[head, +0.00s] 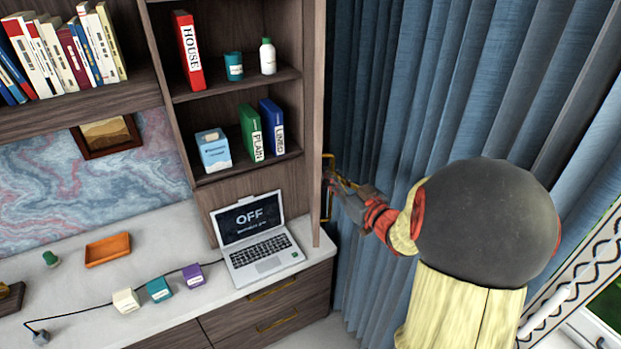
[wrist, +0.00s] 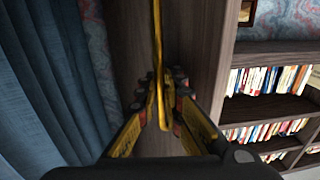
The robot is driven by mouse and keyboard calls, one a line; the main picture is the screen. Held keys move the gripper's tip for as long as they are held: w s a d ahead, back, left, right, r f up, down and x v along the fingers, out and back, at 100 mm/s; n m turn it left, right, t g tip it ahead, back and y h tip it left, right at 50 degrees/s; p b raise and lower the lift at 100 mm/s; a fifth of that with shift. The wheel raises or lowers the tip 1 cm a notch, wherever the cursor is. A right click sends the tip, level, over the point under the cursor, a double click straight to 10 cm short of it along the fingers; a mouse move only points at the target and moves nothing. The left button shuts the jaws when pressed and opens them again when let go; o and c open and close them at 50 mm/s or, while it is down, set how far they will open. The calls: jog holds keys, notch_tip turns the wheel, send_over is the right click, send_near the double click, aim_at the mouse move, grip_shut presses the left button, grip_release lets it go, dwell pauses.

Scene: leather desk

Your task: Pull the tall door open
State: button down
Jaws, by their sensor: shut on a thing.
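The tall door (head: 315,110) is a dark wood panel seen nearly edge-on at the right side of the shelf unit. It stands swung out, with the shelves behind it in full view. Its long brass handle (head: 325,200) is on the face turned to the curtain. In the wrist view the door (wrist: 205,50) fills the middle and the handle (wrist: 157,45) runs down between my fingers. My gripper (wrist: 162,103) is shut on the handle. In the head view my gripper (head: 338,185) reaches the handle from the right, partly hidden by my arm.
Blue curtains (head: 425,80) hang close to the right of the door, behind my arm. The shelves hold books, a cup and a bottle. A laptop (head: 258,235) stands on the desk near the door's lower edge. Drawers (head: 275,300) with brass handles sit below.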

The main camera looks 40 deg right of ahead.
jog(key=shift+s+d+n+y, duration=0.25)
jog(key=shift+s+d+y, duration=0.2)
jog(key=shift+d, duration=0.45)
jog(key=shift+s+d+n+y, duration=0.3)
jog(key=shift+s+d+y, duration=0.1)
jog(key=shift+d, duration=0.5)
jog(key=shift+s+d+n+y, duration=0.25)
jog(key=shift+s+d+y, duration=0.2)
jog(key=shift+d, duration=0.45)
jog(key=c, duration=2.3)
grip_release()
jog(key=s, duration=0.8)
jog(key=s+d, duration=0.1)
jog(key=s, duration=0.3)
